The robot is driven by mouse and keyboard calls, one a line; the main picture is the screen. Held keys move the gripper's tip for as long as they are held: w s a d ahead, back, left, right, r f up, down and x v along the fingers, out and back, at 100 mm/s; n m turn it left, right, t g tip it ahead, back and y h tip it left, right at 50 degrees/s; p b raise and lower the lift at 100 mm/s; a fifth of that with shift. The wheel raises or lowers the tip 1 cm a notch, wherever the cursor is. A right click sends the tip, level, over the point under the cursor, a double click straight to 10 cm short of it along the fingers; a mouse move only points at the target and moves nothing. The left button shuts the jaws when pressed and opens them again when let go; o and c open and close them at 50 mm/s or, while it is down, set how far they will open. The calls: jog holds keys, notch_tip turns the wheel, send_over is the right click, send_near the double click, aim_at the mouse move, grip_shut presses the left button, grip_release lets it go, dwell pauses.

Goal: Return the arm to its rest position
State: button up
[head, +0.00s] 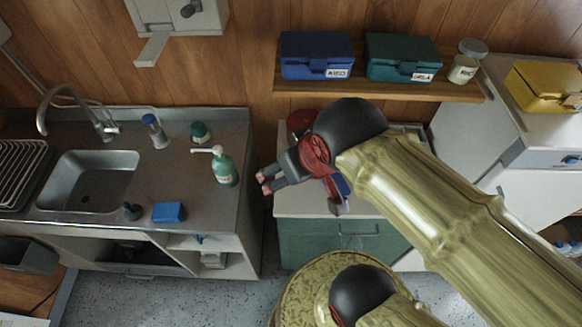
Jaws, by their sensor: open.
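My gripper (266,183) is in the head view near the middle, at the end of my arm, which reaches in from the lower right. Its dark fingers with reddish tips are open and point to the left. Nothing shows between them. It is in front of the gap between the sink counter (225,127) and the green cabinet (325,240). My wrist and forearm hide much of the cabinet's top and the things on it.
The sink counter at left holds a green pump bottle (223,168), a blue sponge (168,212) and a steel sink (85,185). A wooden shelf (300,87) above bears a blue box (316,56) and a teal box (402,58). Open floor (180,300) shows in front.

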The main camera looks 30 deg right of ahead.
notch_tip(320, 180, down, 5)
jog(key=b, duration=0.5)
jog(key=shift+f, duration=0.1)
dwell(0.7)
